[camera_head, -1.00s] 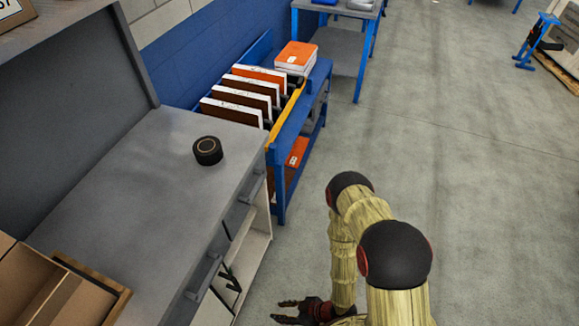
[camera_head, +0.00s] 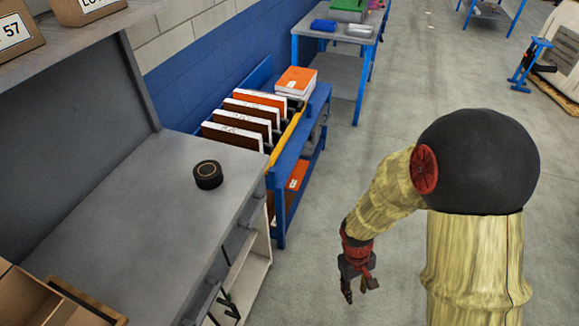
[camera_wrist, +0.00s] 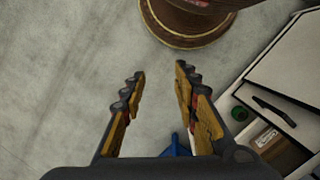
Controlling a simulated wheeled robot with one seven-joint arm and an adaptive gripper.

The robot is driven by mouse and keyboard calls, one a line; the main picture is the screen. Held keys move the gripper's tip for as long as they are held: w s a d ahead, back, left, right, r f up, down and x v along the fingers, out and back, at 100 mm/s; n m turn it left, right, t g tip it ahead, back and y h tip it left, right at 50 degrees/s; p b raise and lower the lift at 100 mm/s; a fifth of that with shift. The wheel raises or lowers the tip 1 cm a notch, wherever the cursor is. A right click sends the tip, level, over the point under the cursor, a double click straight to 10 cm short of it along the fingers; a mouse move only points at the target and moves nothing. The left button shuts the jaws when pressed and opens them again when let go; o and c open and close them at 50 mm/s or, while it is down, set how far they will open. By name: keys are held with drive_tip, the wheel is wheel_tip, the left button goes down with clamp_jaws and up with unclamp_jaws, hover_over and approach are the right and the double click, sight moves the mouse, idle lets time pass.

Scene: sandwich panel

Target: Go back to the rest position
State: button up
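My gripper (camera_head: 357,283) hangs below my folded arm in the head view, over the grey floor and to the right of the workbench. In the wrist view my gripper (camera_wrist: 160,80) has its two fingers spread apart with only bare floor between the tips. It holds nothing. My arm's yellow-wrapped links and black joint cap fill the right of the head view.
A grey workbench (camera_head: 120,215) stands at the left with a black round roll (camera_head: 208,174) on it. A blue rack (camera_head: 283,200) holds several binders behind it. A blue table (camera_head: 335,43) stands farther back.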

drive_tip(key=s+r+m+t+y, duration=0.1)
drive_tip(key=s+r+m+t, duration=0.3)
drive_tip(key=r, duration=3)
drive_tip(key=t, duration=0.3)
drive_tip(key=shift+a+r+t+y, duration=0.25)
drive_tip(key=shift+r+t+y, duration=0.05)
drive_tip(key=shift+r+t, duration=0.1)
drive_tip(key=shift+a, duration=0.1)
